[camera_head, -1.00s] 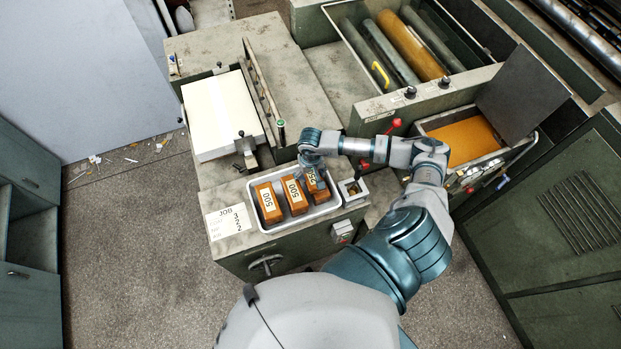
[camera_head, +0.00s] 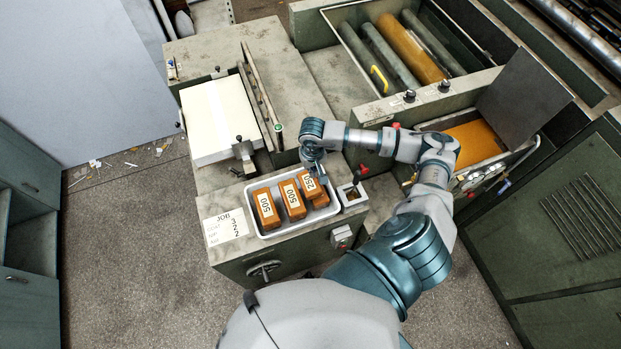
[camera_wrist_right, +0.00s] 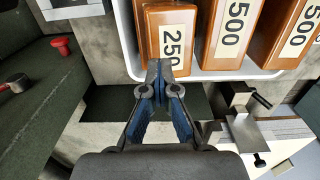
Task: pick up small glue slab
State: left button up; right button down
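The small slab (camera_head: 313,187) is orange-brown with a white 250 label. It lies at the right end of the white tray (camera_head: 262,232), beside two larger slabs labelled 500, the middle one (camera_head: 292,200) and the left one (camera_head: 265,208). My right gripper (camera_head: 315,172) is over the small slab in the head view. In the right wrist view its fingertips (camera_wrist_right: 159,68) are close together and overlap the near end of the 250 slab (camera_wrist_right: 171,40). No slab shows between the fingers; contact is unclear. My left gripper is not in view.
A small square holder (camera_head: 352,194) stands right of the tray. A white paper stack (camera_head: 221,118) and a job card (camera_head: 226,227) are on the machine. An open glue box (camera_head: 472,142) and rollers (camera_head: 412,46) are farther right and back.

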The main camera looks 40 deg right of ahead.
jog(key=r, duration=0.2)
jog(key=a+r, duration=0.1)
jog(key=r, duration=0.1)
jog(key=shift+w+r, duration=0.1)
jog(key=shift+r, duration=0.1)
jog(key=c, duration=0.9)
grip_release()
jog(key=o, duration=0.4)
jog(key=shift+d, duration=0.1)
jog(key=shift+o, duration=0.6)
jog(key=shift+d+f, duration=0.1)
jog(key=shift+d, duration=0.2)
